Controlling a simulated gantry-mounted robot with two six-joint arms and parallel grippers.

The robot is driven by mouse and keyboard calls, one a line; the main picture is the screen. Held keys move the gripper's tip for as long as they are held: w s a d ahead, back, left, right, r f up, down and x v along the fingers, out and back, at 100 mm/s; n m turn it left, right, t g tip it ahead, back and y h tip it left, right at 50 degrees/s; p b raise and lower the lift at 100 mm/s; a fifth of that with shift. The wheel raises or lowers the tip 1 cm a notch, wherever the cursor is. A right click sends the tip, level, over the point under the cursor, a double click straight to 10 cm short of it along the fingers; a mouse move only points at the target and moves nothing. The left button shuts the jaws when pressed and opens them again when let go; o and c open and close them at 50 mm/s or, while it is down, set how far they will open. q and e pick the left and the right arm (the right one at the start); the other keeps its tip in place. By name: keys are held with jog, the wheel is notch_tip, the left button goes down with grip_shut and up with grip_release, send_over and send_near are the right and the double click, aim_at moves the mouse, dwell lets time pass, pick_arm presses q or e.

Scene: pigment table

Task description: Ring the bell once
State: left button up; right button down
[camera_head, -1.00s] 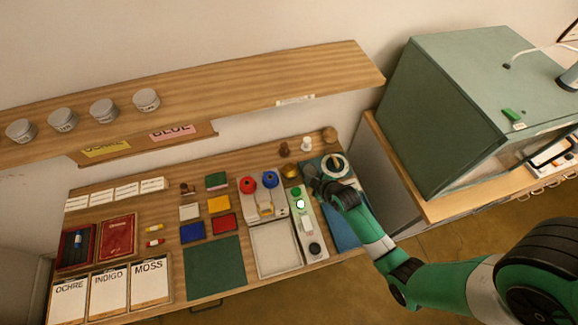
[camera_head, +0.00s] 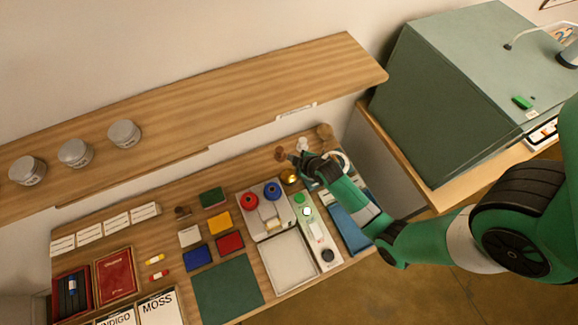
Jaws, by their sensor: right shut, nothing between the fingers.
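A small brass-coloured dome, which looks like the bell (camera_head: 290,178), stands near the back right of the table, beside the tray with red and blue round-topped items. My right gripper (camera_head: 297,159) is shut and empty, just behind and above the bell in the picture. Its wrist and green arm come in from the right. I cannot tell whether the fingertips touch anything. My left gripper is not in view.
A small brown piece (camera_head: 281,154) and a white piece (camera_head: 302,144) stand behind the gripper. A white-rimmed round item is partly hidden by my arm. A wooden shelf (camera_head: 250,85) overhangs the back. A green cabinet (camera_head: 440,100) stands at the right.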

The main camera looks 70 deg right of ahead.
jog(key=b, duration=0.7)
send_over(292, 173)
notch_tip(292, 173, down, 7)
jog(key=shift+f, duration=0.75)
jog(key=shift+f+b, duration=0.1)
jog(key=shift+b, duration=0.25)
dwell(0.6)
jog(key=shift+f, duration=0.3)
jog(key=shift+f+b, duration=0.6)
dwell(0.6)
jog(key=shift+r, duration=0.15)
jog(key=shift+a+r+p, duration=0.1)
jog(key=shift+r+p, duration=0.75)
jog(key=shift+p, duration=0.15)
